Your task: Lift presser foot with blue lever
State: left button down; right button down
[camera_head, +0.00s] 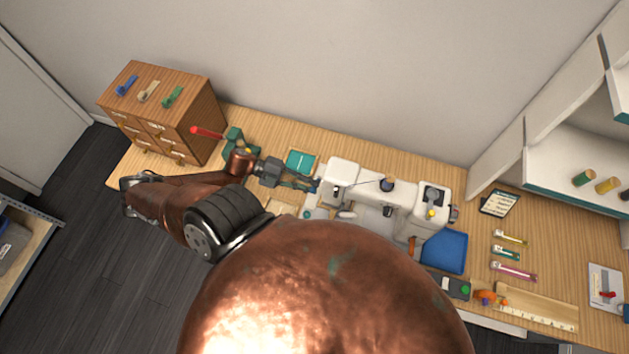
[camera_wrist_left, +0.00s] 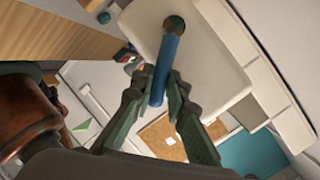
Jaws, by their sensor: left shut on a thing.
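The white sewing machine (camera_head: 372,200) stands on the wooden workbench, and its white body (camera_wrist_left: 205,35) fills the upper part of the left wrist view. The blue lever (camera_wrist_left: 162,65) sticks out from the machine's end toward my left gripper. My left gripper (camera_wrist_left: 165,95) is shut on the lever, with a finger on each side of it. In the head view the left gripper (camera_head: 308,185) reaches the left end of the machine, where the lever shows only as a small blue spot. The presser foot cannot be made out. My right gripper is not in view.
A teal box (camera_head: 301,160) lies behind my left gripper. A blue tray (camera_head: 444,251) and a ruler (camera_head: 538,311) are at the right.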

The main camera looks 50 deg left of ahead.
pick_arm(q)
jog(key=shift+a, duration=0.1)
jog(key=c, duration=1.9)
grip_release()
jog(key=v, duration=1.2)
jog(key=shift+w, duration=0.1)
